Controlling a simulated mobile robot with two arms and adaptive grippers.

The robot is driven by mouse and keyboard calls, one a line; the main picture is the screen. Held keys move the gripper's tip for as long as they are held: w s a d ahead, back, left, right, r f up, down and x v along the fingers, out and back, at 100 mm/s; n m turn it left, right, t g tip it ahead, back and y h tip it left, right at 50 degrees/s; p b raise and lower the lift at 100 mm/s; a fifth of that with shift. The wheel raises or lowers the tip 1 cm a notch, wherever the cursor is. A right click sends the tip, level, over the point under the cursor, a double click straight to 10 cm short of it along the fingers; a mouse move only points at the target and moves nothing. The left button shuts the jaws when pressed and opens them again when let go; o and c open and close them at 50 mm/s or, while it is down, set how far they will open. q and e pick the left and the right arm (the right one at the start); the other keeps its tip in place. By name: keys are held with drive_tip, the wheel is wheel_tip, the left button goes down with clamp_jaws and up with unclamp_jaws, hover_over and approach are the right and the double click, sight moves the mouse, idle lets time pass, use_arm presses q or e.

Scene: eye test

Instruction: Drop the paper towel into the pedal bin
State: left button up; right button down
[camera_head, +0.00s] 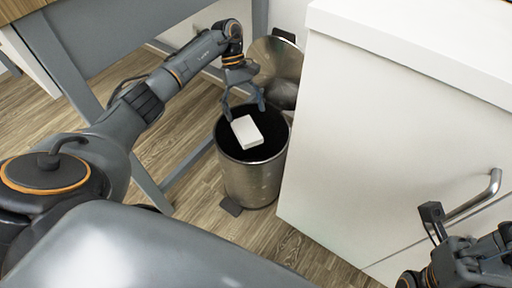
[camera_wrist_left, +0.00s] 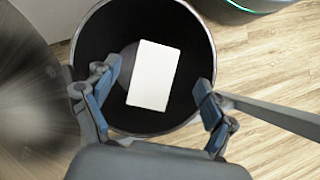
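The pedal bin (camera_head: 252,182) is a steel cylinder with a dark inside; its round lid (camera_head: 283,62) stands open behind it. In the left wrist view the dark inside of the bin (camera_wrist_left: 98,42) fills the middle. The paper towel (camera_head: 247,133) is a white rectangular block within the outline of the bin's mouth, below my fingertips; how deep it is I cannot tell. My left gripper (camera_head: 246,112) is open over the bin. In the left wrist view the paper towel (camera_wrist_left: 153,75) shows between the spread fingers, with gaps on both sides. My right gripper (camera_head: 462,245) is at the lower right, partly cut off.
A white cabinet (camera_head: 385,130) with a metal handle (camera_head: 478,200) stands close to the right of the bin. A grey table frame (camera_head: 70,60) stands on the left. The bin's pedal (camera_head: 231,206) is at its foot. Wood floor (camera_head: 190,190) is clear left of the bin.

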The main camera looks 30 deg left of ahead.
idle(0.3)
use_arm(q)
drive_tip(key=v, duration=0.7)
drive_tip(key=shift+r, duration=0.25)
drive_tip(key=shift+a, duration=0.1)
